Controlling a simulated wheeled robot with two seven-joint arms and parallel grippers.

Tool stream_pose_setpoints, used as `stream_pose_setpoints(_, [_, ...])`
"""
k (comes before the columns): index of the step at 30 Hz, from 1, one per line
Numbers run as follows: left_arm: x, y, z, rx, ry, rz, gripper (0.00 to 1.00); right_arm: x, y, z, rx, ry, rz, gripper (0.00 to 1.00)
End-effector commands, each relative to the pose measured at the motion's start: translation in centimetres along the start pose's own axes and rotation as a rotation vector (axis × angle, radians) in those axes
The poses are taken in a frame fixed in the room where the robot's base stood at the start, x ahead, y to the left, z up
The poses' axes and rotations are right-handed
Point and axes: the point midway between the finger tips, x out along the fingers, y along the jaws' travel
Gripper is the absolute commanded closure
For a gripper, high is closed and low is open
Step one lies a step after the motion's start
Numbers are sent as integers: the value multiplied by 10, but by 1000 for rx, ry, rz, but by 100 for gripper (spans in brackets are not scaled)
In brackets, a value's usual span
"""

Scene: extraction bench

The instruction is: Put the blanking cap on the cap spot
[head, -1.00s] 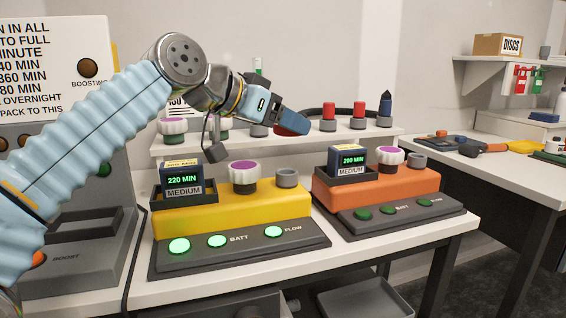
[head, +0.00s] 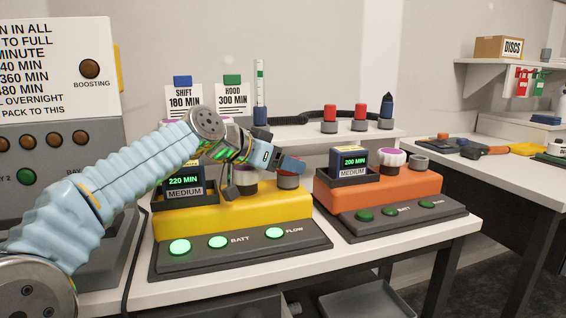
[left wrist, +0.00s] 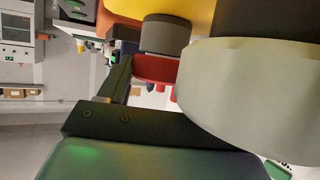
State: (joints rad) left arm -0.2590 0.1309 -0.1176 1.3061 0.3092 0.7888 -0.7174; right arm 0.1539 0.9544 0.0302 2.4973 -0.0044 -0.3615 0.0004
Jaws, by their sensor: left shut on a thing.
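My left gripper (head: 292,166) is shut on a red cap (head: 288,182), taken to be the blanking cap. It is over the grey ring (head: 288,187) at the right end of the yellow unit (head: 235,212). In the left wrist view, the red cap (left wrist: 155,69) lies right against the grey ring (left wrist: 165,34), and no clear gap shows. The gripper fingers hide part of the cap in the head view. No label marks the cap spot. My right gripper is not in view.
A white-sided knob (left wrist: 245,95) stands close beside the gripper. The orange unit (head: 385,190) with its own grey ring (head: 418,162) is to the right. Behind, a white shelf (head: 300,138) holds red pieces (head: 330,112) and a dark blue one (head: 387,106).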

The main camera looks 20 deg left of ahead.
Motion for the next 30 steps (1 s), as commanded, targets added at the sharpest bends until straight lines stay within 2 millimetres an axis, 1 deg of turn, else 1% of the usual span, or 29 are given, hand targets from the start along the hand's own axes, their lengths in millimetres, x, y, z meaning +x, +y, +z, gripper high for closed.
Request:
stream_pose_setpoints(6, [2,0,5,0,0,0,71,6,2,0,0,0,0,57])
stream_pose_setpoints(7, [2,0,3,0,0,0,31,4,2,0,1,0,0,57])
stream_pose_setpoints(11, [1,0,3,0,0,0,12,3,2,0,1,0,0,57])
stream_pose_setpoints(12, [1,0,3,0,0,0,10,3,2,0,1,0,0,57])
stream_pose_setpoints(22, [0,0,3,1,0,0,10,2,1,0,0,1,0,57])
stream_pose_setpoints(26, [-21,0,3,0,4,-1,10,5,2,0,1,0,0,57])
stream_pose_setpoints(30, [-56,-1,4,1,4,-3,10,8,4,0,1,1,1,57])
